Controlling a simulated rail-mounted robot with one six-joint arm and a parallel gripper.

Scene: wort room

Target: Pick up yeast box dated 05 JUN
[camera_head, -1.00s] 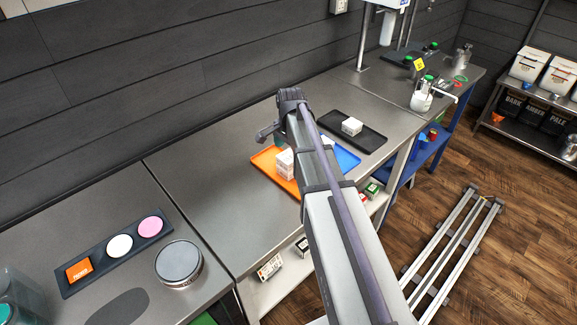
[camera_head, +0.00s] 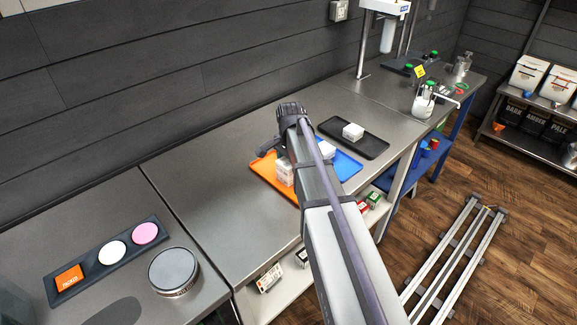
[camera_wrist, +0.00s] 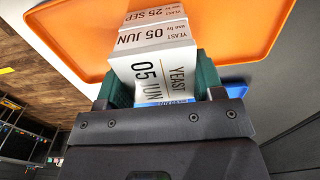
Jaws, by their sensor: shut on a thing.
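My gripper (camera_wrist: 163,84) is shut on a white yeast box (camera_wrist: 150,70) marked "YEAST use by 05 JUN" in the wrist view. Its green pads lie on both sides of the box. Another white box (camera_wrist: 158,12), marked 25 SEP, sits just beyond it by the orange tray (camera_wrist: 85,40). In the head view my gripper (camera_head: 266,148) is at the back edge of the orange tray (camera_head: 262,174), mostly hidden by my wrist. White boxes (camera_head: 285,174) show at that tray, partly behind my arm. I cannot tell whether the held box is clear of the tray.
A blue tray (camera_head: 348,167) with a white box (camera_head: 327,147) lies right of my arm. A black tray (camera_head: 372,146) with a white box (camera_head: 352,131) is beyond it. A dark wall (camera_head: 230,60) runs behind the bench.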

